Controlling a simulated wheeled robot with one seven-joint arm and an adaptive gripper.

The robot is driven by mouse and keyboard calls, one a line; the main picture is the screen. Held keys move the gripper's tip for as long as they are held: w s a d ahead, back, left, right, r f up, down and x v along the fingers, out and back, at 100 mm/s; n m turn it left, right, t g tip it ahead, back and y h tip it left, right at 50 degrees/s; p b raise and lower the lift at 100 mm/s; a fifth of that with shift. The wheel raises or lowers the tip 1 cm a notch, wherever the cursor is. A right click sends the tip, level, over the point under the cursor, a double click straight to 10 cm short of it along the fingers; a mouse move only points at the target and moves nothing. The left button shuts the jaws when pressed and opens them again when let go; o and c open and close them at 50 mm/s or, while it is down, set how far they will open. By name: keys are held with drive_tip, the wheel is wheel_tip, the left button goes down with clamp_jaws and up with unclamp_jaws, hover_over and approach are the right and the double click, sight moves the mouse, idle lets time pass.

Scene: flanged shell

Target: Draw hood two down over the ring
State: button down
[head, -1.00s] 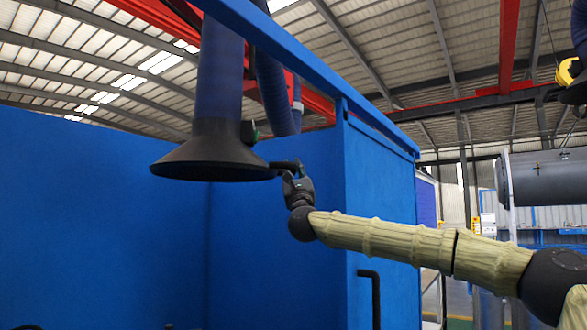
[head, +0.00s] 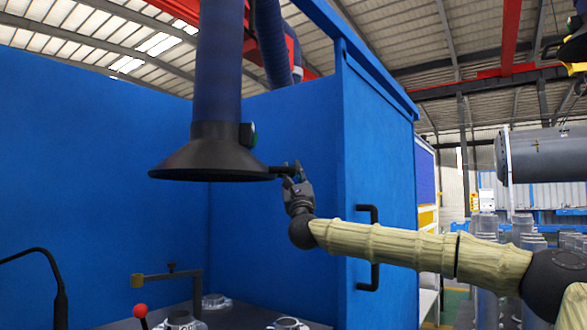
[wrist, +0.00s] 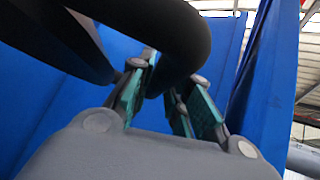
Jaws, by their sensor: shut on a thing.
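The hood (head: 212,160) is a wide black cone on a dark blue duct (head: 218,65), hanging high inside the blue booth. Its rim looks level. My gripper (head: 290,171) is at the right of the rim, shut on the hood's short black handle. In the wrist view my gripper (wrist: 160,88) has its green-padded fingers on either side of the thick black handle (wrist: 185,35). Low in the head view, flanged metal rings (head: 288,323) stand on the dark bench, well below the hood; another (head: 180,320) is cut by the bottom edge. I cannot tell which ring is meant.
On the bench are a red-knobbed lever (head: 140,311), a brown-and-grey bracket arm (head: 166,274) and a black gooseneck (head: 45,255) at left. The booth's side wall (head: 380,200) with a black handle stands behind my arm. The space beneath the hood looks clear.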

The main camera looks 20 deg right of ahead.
drive_tip(key=shift+f+b, duration=1.1)
drive_tip(key=shift+f, duration=1.3)
drive_tip(key=c, duration=1.3)
unclamp_jaws()
drive_tip(key=v, duration=1.2)
